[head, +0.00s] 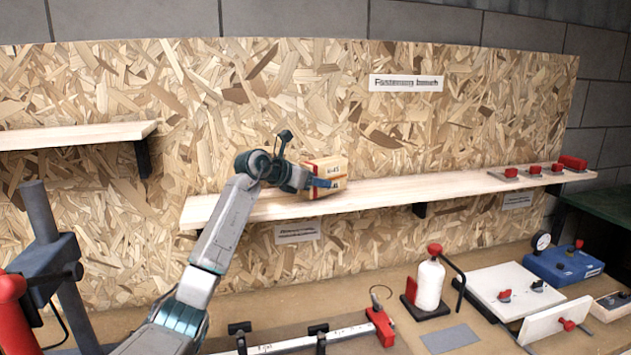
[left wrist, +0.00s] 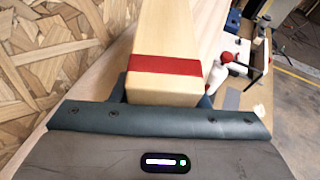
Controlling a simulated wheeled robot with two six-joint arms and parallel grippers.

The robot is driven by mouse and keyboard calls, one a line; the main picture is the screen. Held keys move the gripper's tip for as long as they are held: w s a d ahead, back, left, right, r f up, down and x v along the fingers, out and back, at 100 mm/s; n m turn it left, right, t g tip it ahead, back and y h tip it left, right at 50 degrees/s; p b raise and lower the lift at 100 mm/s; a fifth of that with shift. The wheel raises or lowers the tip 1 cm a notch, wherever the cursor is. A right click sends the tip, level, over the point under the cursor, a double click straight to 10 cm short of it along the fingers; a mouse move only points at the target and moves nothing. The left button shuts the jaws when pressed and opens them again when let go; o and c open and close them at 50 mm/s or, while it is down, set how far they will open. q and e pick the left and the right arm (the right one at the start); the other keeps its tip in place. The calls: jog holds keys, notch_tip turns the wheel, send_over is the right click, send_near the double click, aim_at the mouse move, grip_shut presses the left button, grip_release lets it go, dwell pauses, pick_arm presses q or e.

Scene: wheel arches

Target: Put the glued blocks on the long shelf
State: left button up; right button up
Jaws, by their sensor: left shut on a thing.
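The glued blocks (head: 327,167), pale wood with red bands and a label, are at the left part of the long shelf (head: 400,188). My left gripper (head: 318,183) is shut on the blocks from the left. In the left wrist view the block (left wrist: 165,35) with its red band stands between the fingers, just past the gripper body. The blocks are at the height of the shelf top; whether their underside touches it I cannot tell. My right gripper does not show.
Several red-handled clamps (head: 535,170) lie at the shelf's right end; its middle is clear. A shorter shelf (head: 80,135) is at the upper left. On the bench below are a bar clamp (head: 320,338), a white bottle (head: 429,285), a white board (head: 510,288) and a blue box (head: 563,264).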

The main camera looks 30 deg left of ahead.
pick_arm(q)
jog(key=shift+f, duration=0.65)
jog(key=shift+f, duration=0.2)
jog(key=o, duration=1)
jog(key=shift+s+a+r, duration=0.1)
jog(key=shift+r, duration=0.05)
